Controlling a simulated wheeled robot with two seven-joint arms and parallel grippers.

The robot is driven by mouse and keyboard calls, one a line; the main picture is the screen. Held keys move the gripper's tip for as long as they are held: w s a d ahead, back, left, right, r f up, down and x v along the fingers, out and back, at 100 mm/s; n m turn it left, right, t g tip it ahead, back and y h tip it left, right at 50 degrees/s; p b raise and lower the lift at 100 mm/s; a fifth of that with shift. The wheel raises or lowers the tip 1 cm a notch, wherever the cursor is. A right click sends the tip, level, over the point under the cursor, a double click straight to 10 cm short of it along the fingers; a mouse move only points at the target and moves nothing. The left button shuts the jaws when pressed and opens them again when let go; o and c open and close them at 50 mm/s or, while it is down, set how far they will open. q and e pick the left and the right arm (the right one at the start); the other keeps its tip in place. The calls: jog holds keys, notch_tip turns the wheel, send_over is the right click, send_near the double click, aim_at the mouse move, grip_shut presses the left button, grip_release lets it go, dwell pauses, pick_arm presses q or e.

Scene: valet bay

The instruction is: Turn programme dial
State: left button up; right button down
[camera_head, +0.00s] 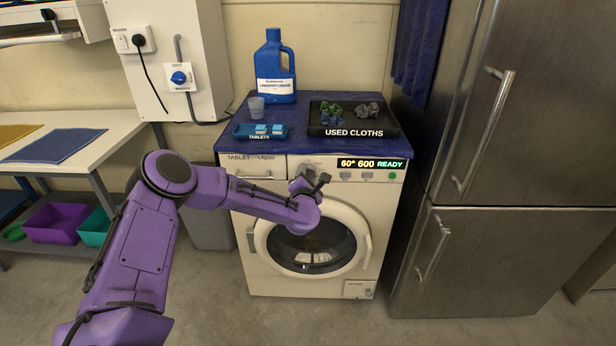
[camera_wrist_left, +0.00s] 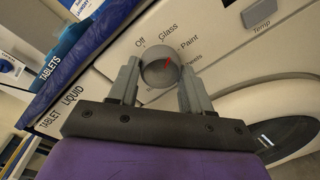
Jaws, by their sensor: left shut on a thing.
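The programme dial (camera_wrist_left: 160,70) is a round grey knob with a red pointer mark on the washing machine's front panel. In the left wrist view the labels Off, Glass and Paint stand around it, with another label partly hidden. The red mark points up and right, between Glass and Paint. My left gripper (camera_wrist_left: 158,82) is shut on the dial, one finger on each side. In the head view the left gripper (camera_head: 310,182) is at the panel of the washing machine (camera_head: 262,225), and it mostly hides the dial. My right gripper is not in view.
The display (camera_head: 371,163) reads 60° 600 READY. On the machine's blue top stand a blue laundry jug (camera_head: 275,85), a clear cup (camera_head: 256,106), a tablets tray (camera_head: 240,132) and a used cloths tray (camera_head: 385,122). A steel fridge (camera_head: 500,240) stands close on the right.

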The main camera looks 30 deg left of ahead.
pick_arm(q)
jog(key=m+p, duration=0.1)
jog(key=m, duration=0.5)
jog(key=shift+r+y, duration=0.15)
jog(key=shift+y, duration=0.25)
jog(key=m, duration=0.3)
jog(key=m+p, duration=0.1)
jog(key=m, duration=0.2)
jog(key=shift+w+d+g+y, duration=0.1)
jog(key=shift+g+y, duration=0.2)
jog(key=m, duration=0.5)
jog(key=shift+d+p, duration=0.1)
jog(key=shift+p, duration=0.25)
jog(key=m, duration=0.5)
jog(key=shift+y, duration=0.4)
jog(key=shift+m, duration=0.4)
jog(key=o, duration=1.1)
jog(key=shift+c, duration=0.2)
jog(key=v, duration=1)
jog(key=shift+s+f, duration=0.2)
